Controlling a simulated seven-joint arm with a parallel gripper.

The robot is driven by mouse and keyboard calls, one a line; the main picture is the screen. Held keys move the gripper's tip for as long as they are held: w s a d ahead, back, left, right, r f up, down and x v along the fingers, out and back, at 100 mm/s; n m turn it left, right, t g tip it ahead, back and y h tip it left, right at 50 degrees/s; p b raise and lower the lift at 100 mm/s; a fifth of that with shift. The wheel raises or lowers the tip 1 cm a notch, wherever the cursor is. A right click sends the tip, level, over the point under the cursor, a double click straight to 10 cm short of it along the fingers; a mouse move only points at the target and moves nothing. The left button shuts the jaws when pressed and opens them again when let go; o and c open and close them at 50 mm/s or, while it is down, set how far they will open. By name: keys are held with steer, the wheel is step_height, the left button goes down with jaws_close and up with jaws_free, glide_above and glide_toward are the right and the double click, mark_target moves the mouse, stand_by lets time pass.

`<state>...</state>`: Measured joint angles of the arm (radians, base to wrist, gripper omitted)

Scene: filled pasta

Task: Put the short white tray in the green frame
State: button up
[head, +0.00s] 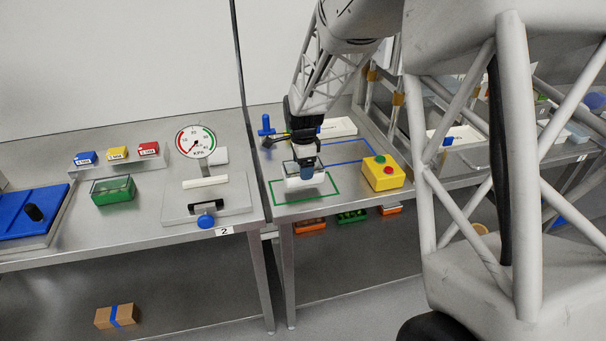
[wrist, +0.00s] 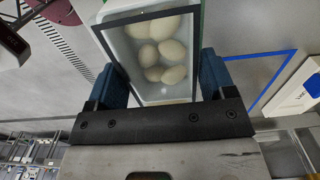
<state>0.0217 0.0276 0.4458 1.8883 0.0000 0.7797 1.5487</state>
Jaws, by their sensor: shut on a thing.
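The short white tray (head: 305,183) is in my gripper, over the area of the green frame (head: 308,199) on the right bench. In the wrist view the tray (wrist: 150,97) has a dark rim and holds several pale, egg-shaped pasta pieces. My gripper (wrist: 163,75) is shut on the tray, with one blue finger against each side. In the head view the gripper (head: 304,168) hides part of the tray's top. I cannot tell whether the tray's base touches the bench. A bit of the green frame (wrist: 202,16) shows beyond the tray.
A yellow button box (head: 383,176) stands just right of the green frame. A blue frame (head: 352,161) lies behind, with a white tray (head: 338,128) near it. A pressure gauge (head: 196,143) and a green container (head: 113,191) stand on the left bench.

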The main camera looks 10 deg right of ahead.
steer(key=shift+f, duration=1.75)
steer(key=shift+f, duration=0.15)
steer(key=o, duration=1.1)
step_height(320, 180, up, 12)
steer(key=shift+r, duration=0.15)
